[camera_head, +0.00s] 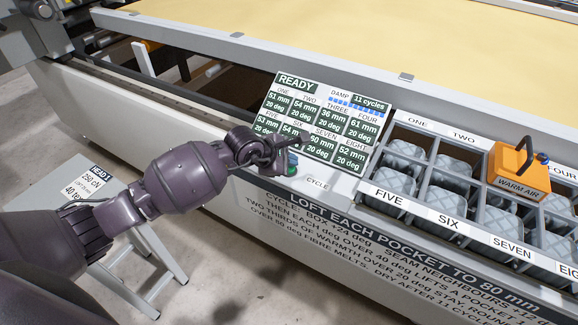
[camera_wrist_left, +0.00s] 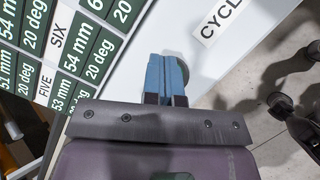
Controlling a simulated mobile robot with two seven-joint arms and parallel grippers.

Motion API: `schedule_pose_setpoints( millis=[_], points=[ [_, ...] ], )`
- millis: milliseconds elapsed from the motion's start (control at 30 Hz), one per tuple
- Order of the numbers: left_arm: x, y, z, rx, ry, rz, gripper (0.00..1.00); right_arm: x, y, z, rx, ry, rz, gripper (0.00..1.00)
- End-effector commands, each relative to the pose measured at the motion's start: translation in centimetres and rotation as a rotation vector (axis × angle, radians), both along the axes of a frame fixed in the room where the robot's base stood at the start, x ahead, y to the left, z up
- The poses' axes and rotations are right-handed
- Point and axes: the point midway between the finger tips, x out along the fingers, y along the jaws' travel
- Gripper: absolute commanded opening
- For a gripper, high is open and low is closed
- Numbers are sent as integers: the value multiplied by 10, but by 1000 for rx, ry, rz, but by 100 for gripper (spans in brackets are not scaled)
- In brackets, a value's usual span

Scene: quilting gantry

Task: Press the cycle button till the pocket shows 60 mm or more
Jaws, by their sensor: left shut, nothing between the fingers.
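The cycle button (camera_head: 292,160) shows as a small green patch beside the CYCLE label (camera_head: 318,184), largely hidden by my left gripper (camera_head: 284,164). The gripper is shut and empty, its tips at the button; I cannot tell whether they touch it. In the left wrist view the blue fingers (camera_wrist_left: 167,78) are together over the white panel, left of the label, with a dark round shape behind them. The display panel (camera_head: 322,120) reads READY and 11 cycles: ONE 51 mm, TWO 54, THREE 36, FOUR 61, FIVE 53, EIGHT 52. SIX and SEVEN are partly covered by the gripper.
A pocket rack (camera_head: 425,185) with grey padded pockets stands to the right. An orange WARM AIR box (camera_head: 520,168) sits on it. A grey stool (camera_head: 92,200) with a HEAD label stands at left. A yellow quilting bed (camera_head: 350,45) lies behind.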

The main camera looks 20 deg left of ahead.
Motion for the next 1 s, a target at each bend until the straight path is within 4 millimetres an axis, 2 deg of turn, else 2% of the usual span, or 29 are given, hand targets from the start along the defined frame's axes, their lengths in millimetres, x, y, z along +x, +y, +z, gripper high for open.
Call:
schedule_pose_setpoints(
  millis=[733,1000],
  points=[
    [-1,0,-6,1,3,1,0,-1,0,-4,0,4,0,38],
    [0,1,1,2,1,1,0,1,0,3,0,-3,0,38]
  ],
)
